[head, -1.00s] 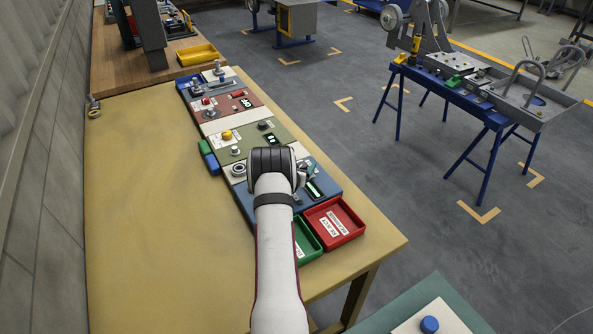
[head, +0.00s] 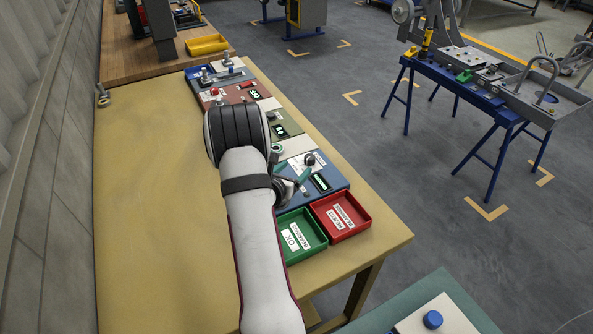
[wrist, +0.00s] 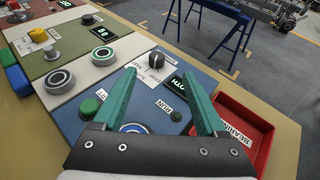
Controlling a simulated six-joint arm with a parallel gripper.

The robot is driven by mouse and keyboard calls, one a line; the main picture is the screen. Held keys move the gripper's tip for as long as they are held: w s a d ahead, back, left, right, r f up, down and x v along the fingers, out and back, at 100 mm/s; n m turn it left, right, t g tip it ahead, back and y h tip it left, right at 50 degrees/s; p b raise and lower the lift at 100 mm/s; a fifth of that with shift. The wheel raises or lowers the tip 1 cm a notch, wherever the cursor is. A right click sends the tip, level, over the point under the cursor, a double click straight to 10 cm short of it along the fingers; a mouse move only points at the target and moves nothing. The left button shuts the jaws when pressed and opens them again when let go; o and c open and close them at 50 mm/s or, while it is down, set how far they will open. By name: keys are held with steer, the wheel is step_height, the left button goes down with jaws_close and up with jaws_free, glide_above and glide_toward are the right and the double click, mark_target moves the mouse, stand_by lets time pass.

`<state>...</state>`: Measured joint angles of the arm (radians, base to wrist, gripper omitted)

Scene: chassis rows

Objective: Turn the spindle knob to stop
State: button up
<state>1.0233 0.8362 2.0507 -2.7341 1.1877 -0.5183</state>
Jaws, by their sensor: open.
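The black spindle knob (wrist: 157,58) stands on a white label plate on the blue panel (wrist: 205,88). It also shows in the head view (head: 310,158). I cannot read which mark its pointer is at. My gripper (wrist: 160,69) is open, with its two teal fingers spread. In the wrist view the knob appears between and just beyond the fingertips, and I see no contact. In the head view my gripper (head: 305,174) is partly hidden by my wrist, low over the blue panel.
A lit display (wrist: 174,82), a green button (wrist: 90,107) and a blue-ringed button (wrist: 133,128) are close to the fingers. A red tray (head: 341,215) and green tray (head: 300,236) lie at the near end. The table's left side (head: 150,200) is clear.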

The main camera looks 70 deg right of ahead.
mark_target(310, 156)
steer(key=shift+w+d+r+m+g, duration=0.2)
steer(key=shift+w+d+m+g, duration=0.25)
steer(key=shift+w+g, duration=0.1)
steer(key=shift+w+d+r+m+g, duration=0.15)
steer(key=shift+w+d+m+g, duration=0.3)
steer(key=shift+w, duration=0.1)
steer(key=w+g, duration=0.1)
steer(key=w+m+y, duration=0.1)
steer(key=w+a+m+g, duration=0.1)
steer(key=shift+w+f+g, duration=0.15)
steer(key=shift+f+g, duration=0.15)
steer(key=shift+f, duration=0.1)
steer(key=shift+w+f+m+y, duration=0.2)
steer(key=shift+f+m+y, duration=0.05)
steer(key=shift+m+y, duration=0.15)
steer(key=x, duration=1.5)
steer(key=shift+s+f, duration=0.1)
steer(key=shift+s, duration=0.25)
jaws_close()
